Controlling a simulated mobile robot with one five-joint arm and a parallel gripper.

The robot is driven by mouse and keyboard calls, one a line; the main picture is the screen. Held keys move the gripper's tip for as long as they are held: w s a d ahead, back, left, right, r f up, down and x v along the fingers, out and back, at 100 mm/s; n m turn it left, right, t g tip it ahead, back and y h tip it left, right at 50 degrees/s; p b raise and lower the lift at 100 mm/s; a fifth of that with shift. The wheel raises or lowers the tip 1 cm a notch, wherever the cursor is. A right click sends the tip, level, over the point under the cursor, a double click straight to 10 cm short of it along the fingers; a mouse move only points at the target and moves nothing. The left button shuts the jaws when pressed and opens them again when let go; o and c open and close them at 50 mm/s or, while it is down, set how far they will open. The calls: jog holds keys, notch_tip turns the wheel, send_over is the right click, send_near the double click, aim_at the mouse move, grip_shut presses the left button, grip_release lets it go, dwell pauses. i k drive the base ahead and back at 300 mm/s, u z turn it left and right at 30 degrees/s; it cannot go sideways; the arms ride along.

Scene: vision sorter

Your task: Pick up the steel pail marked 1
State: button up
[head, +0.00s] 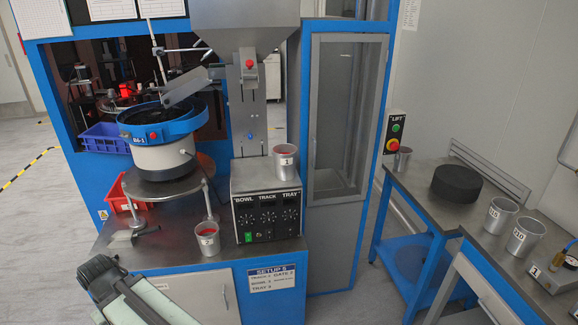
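Several steel pails are in the head view, and their markings are small. One pail (285,163) stands upright on the grey control box. Another pail (207,239), with something red inside, stands on the steel worktop in front of the feeder. Two labelled pails (498,215) and (524,237) stand side by side on the right table; their labels seem to have several digits. A smaller pail (404,159) is at that table's back left. I cannot tell for certain which pail is marked 1.
The bowl feeder (163,140) and control box (267,213) crowd the worktop. A black round block (456,184) sits on the right table (425,185). Floor shows between the benches.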

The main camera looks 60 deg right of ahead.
aim_at(285, 163)
jog(key=z, duration=0.05)
jog(key=i, duration=1)
jog(key=u, duration=0.05)
